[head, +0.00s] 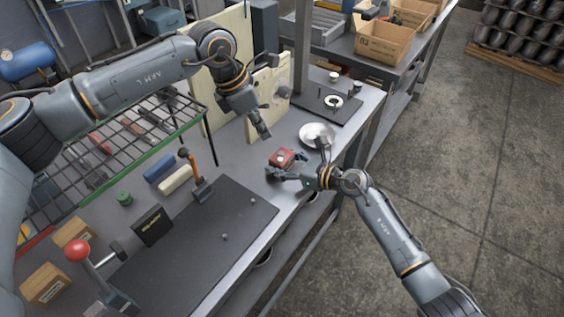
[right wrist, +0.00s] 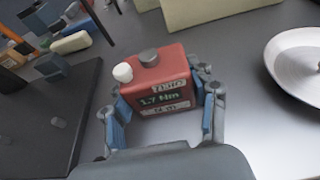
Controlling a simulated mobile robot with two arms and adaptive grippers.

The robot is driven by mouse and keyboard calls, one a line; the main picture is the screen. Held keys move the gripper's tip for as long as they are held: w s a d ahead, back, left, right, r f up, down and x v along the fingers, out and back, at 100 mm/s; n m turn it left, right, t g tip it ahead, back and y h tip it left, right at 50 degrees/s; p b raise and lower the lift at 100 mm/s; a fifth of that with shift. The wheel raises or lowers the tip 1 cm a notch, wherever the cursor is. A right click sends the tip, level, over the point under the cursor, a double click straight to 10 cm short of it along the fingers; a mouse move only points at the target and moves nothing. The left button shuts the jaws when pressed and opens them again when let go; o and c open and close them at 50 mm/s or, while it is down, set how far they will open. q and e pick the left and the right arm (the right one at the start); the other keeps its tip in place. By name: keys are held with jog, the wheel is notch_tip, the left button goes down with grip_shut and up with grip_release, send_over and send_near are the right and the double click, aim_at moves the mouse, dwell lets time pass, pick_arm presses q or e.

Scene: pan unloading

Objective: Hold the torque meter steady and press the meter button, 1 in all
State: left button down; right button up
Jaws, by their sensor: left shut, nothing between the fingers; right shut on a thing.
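The torque meter (head: 283,157) is a small red box standing on the grey bench near its front edge. I cannot tell which of these is the button. My right gripper (head: 296,160) is shut on the meter, with one finger on each side (right wrist: 163,112). My left gripper (head: 263,131) is shut and empty, pointing down above the bench, a little left of and behind the meter, not touching it.
A shiny round dish (head: 317,133) sits just right of the meter. A tan upright board (head: 268,95) stands behind. Bench around the meter's left side is clear.

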dwell(0.4)
pick_arm(q)
jog(key=d+n+t+h, duration=0.1)
jog(key=n, duration=0.3)
jog(key=d+r+n+t+h, duration=0.1)
jog(key=n, duration=0.3)
jog(key=d+n+t+h, duration=0.1)
jog(key=n+t, duration=0.1)
jog(key=n, duration=0.2)
jog(key=shift+w+r+h, duration=0.3)
jog(key=shift+w+r, duration=0.1)
jog(key=shift+f, duration=0.1)
send_over(277, 164)
jog(key=shift+f, duration=4.35)
jog(key=shift+f, duration=0.4)
